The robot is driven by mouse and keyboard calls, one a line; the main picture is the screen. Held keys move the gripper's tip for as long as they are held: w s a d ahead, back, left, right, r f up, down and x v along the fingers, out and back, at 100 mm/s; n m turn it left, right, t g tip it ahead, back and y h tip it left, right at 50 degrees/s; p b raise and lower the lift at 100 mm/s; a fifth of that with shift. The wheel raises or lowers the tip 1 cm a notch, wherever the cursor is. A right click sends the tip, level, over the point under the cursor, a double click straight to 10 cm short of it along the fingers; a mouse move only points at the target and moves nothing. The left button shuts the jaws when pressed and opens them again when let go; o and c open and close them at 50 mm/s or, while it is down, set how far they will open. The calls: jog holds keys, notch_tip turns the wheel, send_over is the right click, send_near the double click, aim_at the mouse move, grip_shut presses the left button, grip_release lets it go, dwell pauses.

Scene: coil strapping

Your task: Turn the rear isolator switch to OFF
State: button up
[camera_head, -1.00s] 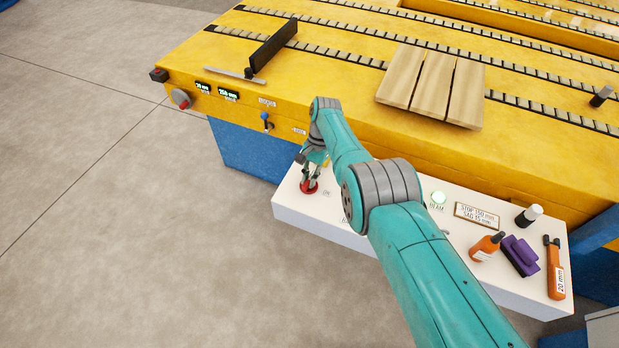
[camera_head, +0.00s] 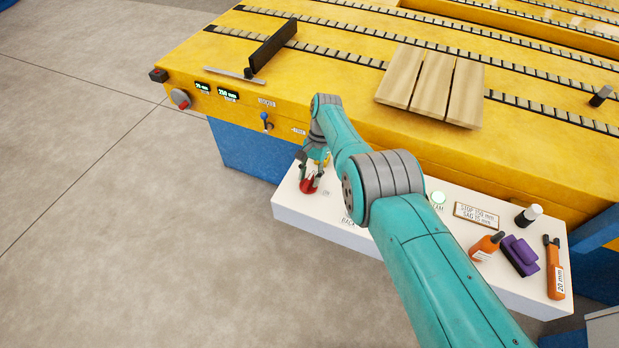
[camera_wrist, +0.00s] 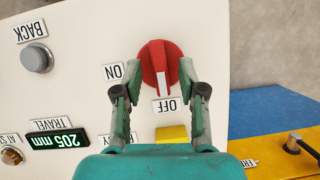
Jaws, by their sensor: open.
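The red rotary switch (camera_wrist: 154,52) is on the white panel, and its white pointer is towards the OFF label (camera_wrist: 165,105). The ON label (camera_wrist: 112,72) is to its left in the wrist view. My gripper (camera_wrist: 162,72) is open, with one finger on each side of the switch. Whether the fingers touch it I cannot tell. In the head view the switch (camera_head: 308,186) is partly hidden by my gripper (camera_head: 312,174) at the panel's left end.
A yellow roller table (camera_head: 330,120) stands behind the white panel (camera_head: 345,240), with a blue and red lever (camera_head: 266,120) on its side.

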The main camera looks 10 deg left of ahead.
jog(key=v, duration=1.1)
jog(key=shift+s, duration=0.1)
